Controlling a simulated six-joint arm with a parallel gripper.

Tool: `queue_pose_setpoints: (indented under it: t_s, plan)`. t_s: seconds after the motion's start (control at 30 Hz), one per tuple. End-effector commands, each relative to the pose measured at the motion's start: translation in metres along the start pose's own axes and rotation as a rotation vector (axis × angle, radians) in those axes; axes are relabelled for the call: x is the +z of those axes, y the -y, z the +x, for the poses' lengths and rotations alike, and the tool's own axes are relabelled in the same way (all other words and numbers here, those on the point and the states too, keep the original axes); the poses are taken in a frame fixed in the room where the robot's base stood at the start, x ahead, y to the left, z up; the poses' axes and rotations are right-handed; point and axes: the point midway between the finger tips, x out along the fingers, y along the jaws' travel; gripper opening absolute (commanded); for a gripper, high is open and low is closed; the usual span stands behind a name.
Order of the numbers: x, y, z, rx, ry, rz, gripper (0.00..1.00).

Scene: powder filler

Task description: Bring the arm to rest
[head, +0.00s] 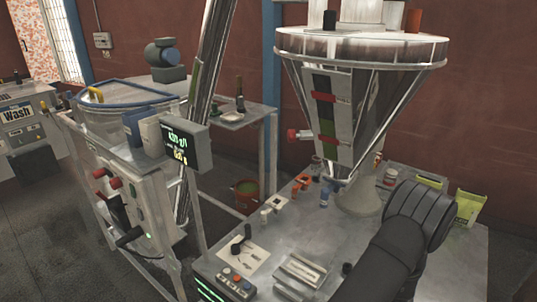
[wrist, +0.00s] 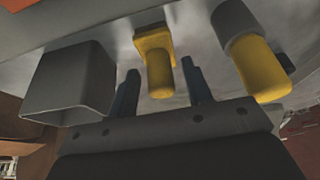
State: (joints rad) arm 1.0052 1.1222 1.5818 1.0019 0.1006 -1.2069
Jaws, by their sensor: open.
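My arm, a thick dark grey link, rises from the lower right of the head view and bends at a rounded joint over the right side of the metal bench (head: 225,262). The gripper end does not show there. In the wrist view my gripper (wrist: 160,66) is open, with two dark fingers apart and nothing held. A yellow peg (wrist: 158,72) appears in the gap between the fingers, beyond them; I cannot tell how far. A grey square open-ended tube (wrist: 66,82) is left of the fingers. A yellow cylinder with a grey collar (wrist: 262,70) is to the right.
A large clear-walled hopper (head: 365,80) hangs over the bench, its grey base left of my arm. A lime bag (head: 468,208) stands right of the arm. Small bottles and orange parts (head: 302,184) sit mid-bench. A control screen (head: 184,145) is at left.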

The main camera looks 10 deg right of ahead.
Motion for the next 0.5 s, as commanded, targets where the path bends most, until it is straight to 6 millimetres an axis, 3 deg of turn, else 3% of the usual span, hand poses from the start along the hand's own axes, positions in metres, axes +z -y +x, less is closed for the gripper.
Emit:
queue_pose_setpoints:
  t_s: [0.1,0.5]
  plan:
    - [0.0005,0.0001,0.0086,0.000,0.000,0.001,0.46]
    - [0.0005,0.0000,0.0080,0.000,0.000,0.000,0.46]
